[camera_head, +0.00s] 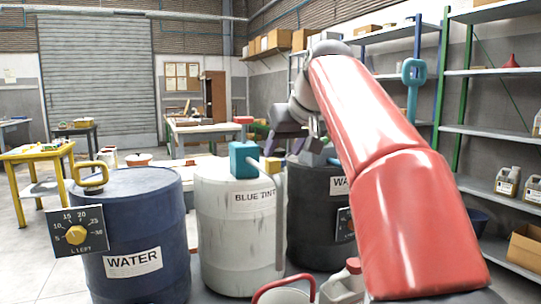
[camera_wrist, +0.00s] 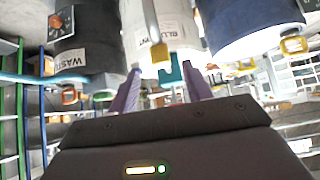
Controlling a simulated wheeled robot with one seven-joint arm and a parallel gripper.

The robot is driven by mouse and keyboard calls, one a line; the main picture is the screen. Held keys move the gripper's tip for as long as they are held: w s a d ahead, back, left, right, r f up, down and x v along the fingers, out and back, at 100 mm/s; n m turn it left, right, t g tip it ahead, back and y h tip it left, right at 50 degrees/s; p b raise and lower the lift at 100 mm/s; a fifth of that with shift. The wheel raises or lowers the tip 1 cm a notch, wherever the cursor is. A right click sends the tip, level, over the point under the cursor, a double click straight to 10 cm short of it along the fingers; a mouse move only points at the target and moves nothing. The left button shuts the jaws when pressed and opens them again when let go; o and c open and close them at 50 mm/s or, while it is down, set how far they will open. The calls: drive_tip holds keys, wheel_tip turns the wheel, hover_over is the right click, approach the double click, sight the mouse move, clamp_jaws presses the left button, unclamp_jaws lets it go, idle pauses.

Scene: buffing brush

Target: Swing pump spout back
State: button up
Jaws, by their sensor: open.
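The teal pump (camera_head: 244,160) sits on top of the white drum (camera_head: 225,230) labelled BLUE TINT. A yellow block (camera_head: 270,166) joins it to a grey spout tube (camera_head: 279,225) that hangs down in front of the drum's right side. I see no contact.
A blue WATER drum (camera_head: 135,240) with a dial panel (camera_head: 78,233) stands left. A black drum (camera_head: 315,220) stands right, behind my arm. Shelves (camera_head: 490,130) line the right wall.

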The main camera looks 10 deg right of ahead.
sight(273, 159)
drive_tip(key=x, duration=0.5)
drive_tip(key=w+r+x, duration=0.1)
drive_tip(key=x, duration=0.1)
drive_tip(key=shift+w+a+f, duration=0.15)
drive_tip(key=shift+w+a, duration=0.05)
drive_tip(key=shift+w, duration=0.1)
clamp_jaws()
